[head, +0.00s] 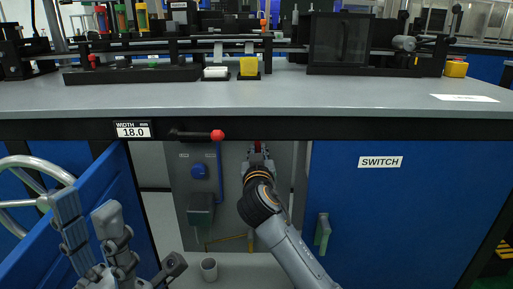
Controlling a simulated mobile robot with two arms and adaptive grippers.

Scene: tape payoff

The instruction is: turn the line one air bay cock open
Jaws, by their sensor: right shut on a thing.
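My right gripper (259,155) reaches into the open bay under the bench and is shut on a small red handle (257,146) on the grey back panel (228,190). This looks like the air bay cock. The gripper and wrist hide most of it, and I cannot tell its angle. My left gripper (87,205) is at the lower left, in front of the blue door, its two fingers apart with nothing between them.
A blue door (105,205) stands open at left, near a silver handwheel (20,190). A black lever with a red knob (217,135) juts under the bench edge. The SWITCH door (390,215) is shut at right. A grey cup (209,268) stands on the bay floor.

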